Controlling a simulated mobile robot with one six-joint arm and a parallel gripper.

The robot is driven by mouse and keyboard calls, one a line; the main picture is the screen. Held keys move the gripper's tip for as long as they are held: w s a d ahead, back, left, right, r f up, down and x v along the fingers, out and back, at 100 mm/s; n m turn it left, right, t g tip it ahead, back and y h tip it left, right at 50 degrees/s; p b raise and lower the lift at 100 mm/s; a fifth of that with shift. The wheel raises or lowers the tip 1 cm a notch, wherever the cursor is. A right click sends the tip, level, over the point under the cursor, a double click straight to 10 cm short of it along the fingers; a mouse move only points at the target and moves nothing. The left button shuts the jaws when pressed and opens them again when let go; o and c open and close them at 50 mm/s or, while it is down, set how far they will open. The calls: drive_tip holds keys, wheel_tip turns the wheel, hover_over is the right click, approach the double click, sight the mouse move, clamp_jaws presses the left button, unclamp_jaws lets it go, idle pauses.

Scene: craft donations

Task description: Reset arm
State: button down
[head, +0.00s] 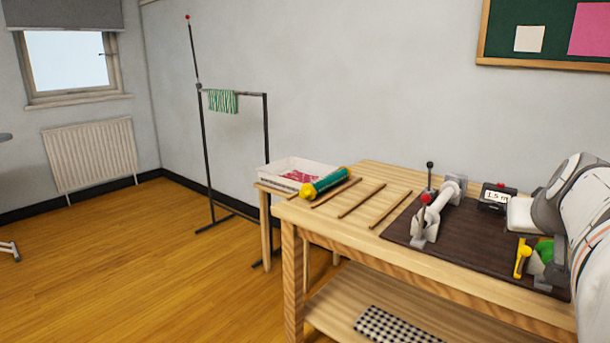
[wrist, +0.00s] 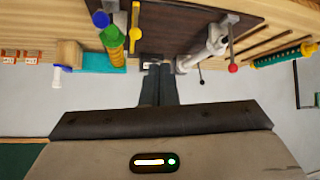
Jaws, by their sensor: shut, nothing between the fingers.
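My gripper (wrist: 157,72) shows in the wrist view, with its two dark fingers together and nothing between them. The wrist view is upside down, with the table at the top and the wall below. The fingertips point toward the small black counter box, which reads 1.5 m in the head view (head: 497,197). I cannot tell how far apart they are. In the head view my white arm fills the right edge, over the right end of the wooden table (head: 345,240). My fingers cannot be made out there.
A green and yellow roll (head: 326,182) lies by wooden rods and a white tray (head: 296,170). A rack (head: 206,150) holds striped cloth (head: 222,101).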

drive_tip(key=s+a+r+n+g+y+p, duration=0.1)
drive_tip(key=a+n+g+y+p, duration=0.2)
drive_tip(key=a+p, duration=1.1)
drive_tip(key=s+a+n+g+y+p, duration=0.1)
drive_tip(key=s+a+p, duration=0.1)
drive_tip(key=s+a, duration=0.2)
drive_tip(key=s+a+n+g+p, duration=0.1)
drive_tip(key=s+a, duration=0.3)
drive_tip(key=a, duration=0.5)
drive_tip(key=shift+s+a+g+y+p, duration=0.25)
drive_tip(key=shift+g+y+p, duration=0.15)
drive_tip(key=shift+p, duration=0.35)
drive_tip(key=shift+d, duration=0.1)
